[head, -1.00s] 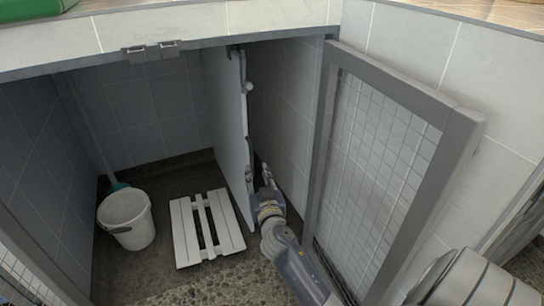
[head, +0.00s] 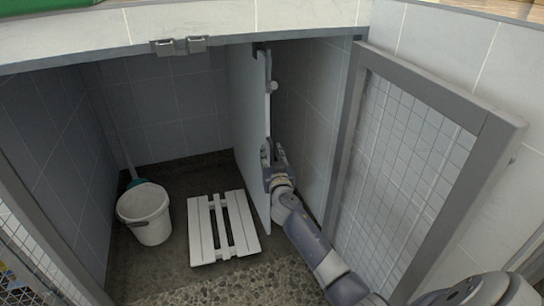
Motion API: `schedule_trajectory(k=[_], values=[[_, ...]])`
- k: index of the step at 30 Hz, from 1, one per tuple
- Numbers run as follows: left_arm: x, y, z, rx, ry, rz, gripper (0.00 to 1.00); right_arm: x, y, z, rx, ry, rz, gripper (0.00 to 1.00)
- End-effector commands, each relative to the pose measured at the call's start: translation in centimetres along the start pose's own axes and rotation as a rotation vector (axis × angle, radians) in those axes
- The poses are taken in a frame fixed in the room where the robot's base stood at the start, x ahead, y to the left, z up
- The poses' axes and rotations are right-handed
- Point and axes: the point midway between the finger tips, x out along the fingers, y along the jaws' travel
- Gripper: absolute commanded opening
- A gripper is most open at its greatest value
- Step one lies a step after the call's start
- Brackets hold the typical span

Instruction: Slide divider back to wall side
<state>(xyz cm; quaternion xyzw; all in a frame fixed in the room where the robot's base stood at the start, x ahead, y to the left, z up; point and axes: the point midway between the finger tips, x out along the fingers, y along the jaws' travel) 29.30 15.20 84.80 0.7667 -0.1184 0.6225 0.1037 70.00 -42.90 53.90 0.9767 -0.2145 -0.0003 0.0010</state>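The divider (head: 248,130) is a pale upright panel standing inside the tiled kennel, a little left of the right-hand tiled wall (head: 308,120), with a narrow gap between them. Small dark fittings sit along its front edge. My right gripper (head: 272,152) is at the divider's front edge, at about mid height, with its fingers beside a fitting there. Whether the fingers are closed on it is too small to tell. My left gripper is not in view.
The open mesh gate (head: 408,160) stands to the right of my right arm. A white bucket (head: 146,212) and a white slatted board (head: 222,228) are on the stone floor left of the divider. A latch (head: 180,46) is on the front top ledge.

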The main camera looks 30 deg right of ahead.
Motion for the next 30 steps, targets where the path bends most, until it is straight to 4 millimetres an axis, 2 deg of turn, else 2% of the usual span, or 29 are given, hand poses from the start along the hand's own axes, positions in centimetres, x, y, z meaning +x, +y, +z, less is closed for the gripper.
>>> schedule_trajectory(k=[5, 9, 16, 24, 30], values=[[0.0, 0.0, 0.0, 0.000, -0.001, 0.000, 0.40, 0.0, 0.0, 0.0, 0.000, 0.000, 0.000, 0.30], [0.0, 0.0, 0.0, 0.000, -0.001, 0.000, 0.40, 0.0, 0.0, 0.0, 0.000, 0.000, 0.000, 0.00], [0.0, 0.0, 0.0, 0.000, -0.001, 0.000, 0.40, 0.0, 0.3, 0.0, 0.000, -0.001, 0.001, 0.00], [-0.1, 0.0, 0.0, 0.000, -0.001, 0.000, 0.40, 0.8, 4.3, 0.1, -0.001, -0.002, 0.006, 0.00], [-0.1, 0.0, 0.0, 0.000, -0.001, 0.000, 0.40, 0.8, 4.7, 0.1, 0.000, -0.003, 0.007, 0.00]])
